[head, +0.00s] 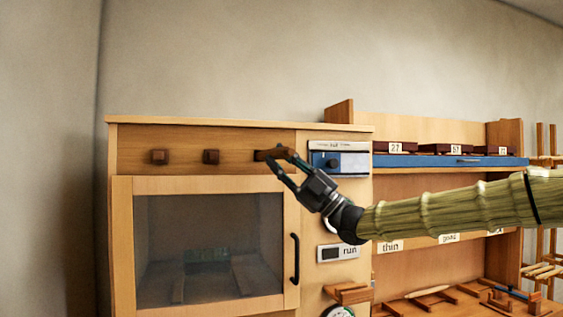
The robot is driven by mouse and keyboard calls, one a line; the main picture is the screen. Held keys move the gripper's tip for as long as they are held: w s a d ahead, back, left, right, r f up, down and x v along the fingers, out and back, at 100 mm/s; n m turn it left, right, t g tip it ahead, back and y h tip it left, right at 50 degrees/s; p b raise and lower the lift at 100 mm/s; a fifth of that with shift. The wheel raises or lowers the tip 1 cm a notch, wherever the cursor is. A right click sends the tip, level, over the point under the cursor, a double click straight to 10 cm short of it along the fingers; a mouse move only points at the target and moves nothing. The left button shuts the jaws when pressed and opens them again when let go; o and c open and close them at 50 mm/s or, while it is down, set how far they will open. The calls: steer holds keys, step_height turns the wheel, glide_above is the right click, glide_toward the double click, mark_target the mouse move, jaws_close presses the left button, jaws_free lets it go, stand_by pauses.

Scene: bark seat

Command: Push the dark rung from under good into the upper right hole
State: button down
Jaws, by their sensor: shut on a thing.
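The dark rung (262,155) is a short brown piece between my fingertips, at the right of the cabinet's upper front panel. My gripper (272,160) is shut on it, reaching in from the right. The rung's far end and any hole behind it are hidden, so I cannot tell whether it is inserted or only in front of the panel. Two dark square pegs (160,157) (211,157) stand in the same row to the left. The "good" label (449,238) is on the shelf strip at the right, beyond my arm.
A glass-fronted door (208,245) with a black handle (295,259) is below the panel. A blue-and-silver unit (339,161) sits close right of my gripper. Dark boxes (447,149) stand on a blue shelf. Loose wooden pieces (432,291) lie on the lower right surface.

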stand_by(0.4)
steer(key=c, duration=1.2)
jaws_free()
